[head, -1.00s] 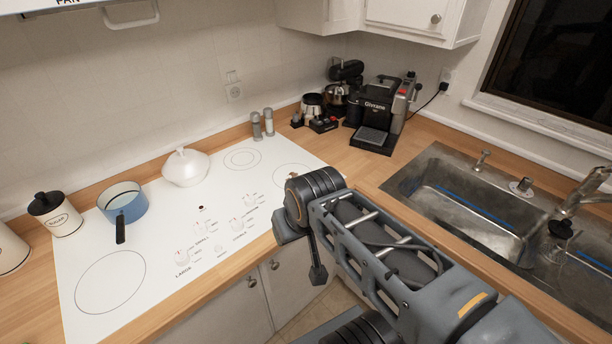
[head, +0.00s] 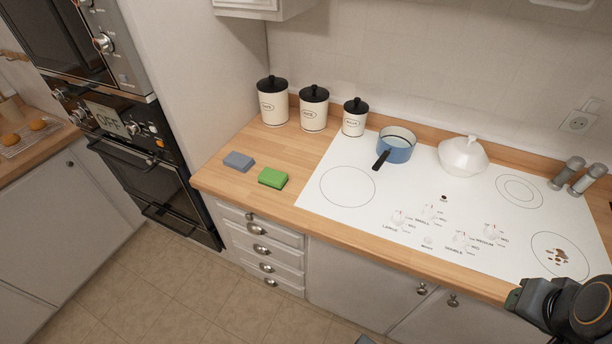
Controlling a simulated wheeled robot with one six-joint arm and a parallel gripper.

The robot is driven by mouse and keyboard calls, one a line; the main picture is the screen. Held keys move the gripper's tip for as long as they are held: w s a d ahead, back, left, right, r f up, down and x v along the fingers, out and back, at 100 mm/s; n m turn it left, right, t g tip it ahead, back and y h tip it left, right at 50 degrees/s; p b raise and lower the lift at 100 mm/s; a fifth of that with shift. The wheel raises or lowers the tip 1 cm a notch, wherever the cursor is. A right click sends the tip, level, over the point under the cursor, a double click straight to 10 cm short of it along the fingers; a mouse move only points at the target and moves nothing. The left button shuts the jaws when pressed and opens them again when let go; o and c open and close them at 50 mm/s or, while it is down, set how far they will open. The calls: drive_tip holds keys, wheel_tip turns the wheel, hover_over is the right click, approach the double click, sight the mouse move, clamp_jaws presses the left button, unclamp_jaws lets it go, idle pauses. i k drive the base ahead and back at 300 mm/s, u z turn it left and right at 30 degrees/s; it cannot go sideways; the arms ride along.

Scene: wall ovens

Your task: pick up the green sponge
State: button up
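The green sponge (head: 272,178) lies flat on the wooden counter (head: 233,186), near its front edge and left of the white cooktop. A blue-grey sponge (head: 238,161) lies just to its left, apart from it. Part of my arm shows at the bottom right corner, over the right end of the cooktop and far from the green sponge. The fingers of my gripper cannot be made out there.
Three white canisters with black lids (head: 313,108) stand behind the sponges. A blue pot (head: 396,146) and a white lidded dish (head: 463,156) sit on the cooktop (head: 330,160). Wall ovens (head: 131,139) stand at the left. The floor (head: 190,297) in front is clear.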

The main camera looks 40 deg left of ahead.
sight(274, 178)
drive_tip(key=u, duration=2.2)
drive_tip(key=k, duration=0.3)
drive_tip(key=u, duration=1.4)
drive_tip(key=i, duration=0.95)
drive_tip(key=z, duration=1.3)
drive_tip(key=i, duration=0.8)
drive_tip(key=z, duration=0.85)
